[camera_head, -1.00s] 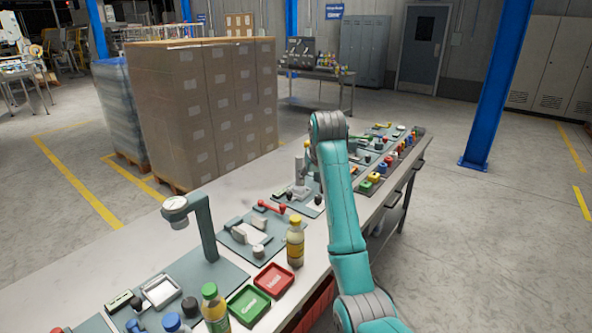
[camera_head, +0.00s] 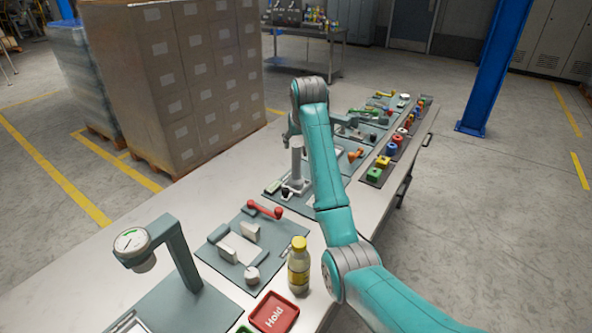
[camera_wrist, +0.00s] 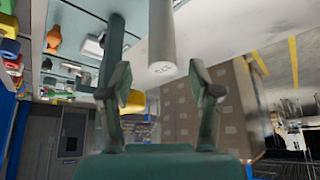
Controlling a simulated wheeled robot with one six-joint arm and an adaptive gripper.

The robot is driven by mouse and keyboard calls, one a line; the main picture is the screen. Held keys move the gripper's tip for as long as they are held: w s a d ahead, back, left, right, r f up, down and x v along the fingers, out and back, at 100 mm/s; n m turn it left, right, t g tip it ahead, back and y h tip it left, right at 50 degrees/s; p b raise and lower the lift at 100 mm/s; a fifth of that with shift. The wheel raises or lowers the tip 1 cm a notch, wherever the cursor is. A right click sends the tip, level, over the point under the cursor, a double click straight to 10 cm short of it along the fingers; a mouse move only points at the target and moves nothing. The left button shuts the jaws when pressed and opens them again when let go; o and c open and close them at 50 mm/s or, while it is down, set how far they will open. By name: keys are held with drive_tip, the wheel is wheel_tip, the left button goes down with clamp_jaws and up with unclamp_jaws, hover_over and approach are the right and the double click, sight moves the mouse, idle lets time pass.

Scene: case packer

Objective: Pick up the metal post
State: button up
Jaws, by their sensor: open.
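The metal post (camera_head: 297,162) is a pale grey cylinder standing upright on a teal mat on the bench. In the wrist view, where the scene appears upside down, the post (camera_wrist: 161,35) comes down from the top edge. Its flat end lies in line with the gap between my fingers. My gripper (camera_wrist: 163,88) is open and empty, with one finger on each side of that line. I see no contact between finger and post. In the head view my arm hides most of the gripper, just above the post.
A red-handled lever (camera_head: 265,209), a yellow-capped bottle (camera_head: 299,266) and a gauge on a bent stand (camera_head: 178,250) are nearer on the bench. Several coloured knobs line the right edge. In the wrist view a teal upright (camera_wrist: 113,45) stands close beside the left finger.

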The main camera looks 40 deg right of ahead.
sight(295, 150)
drive_tip(key=shift+x, duration=3)
drive_tip(key=shift+w+a, duration=0.1)
clamp_jaws()
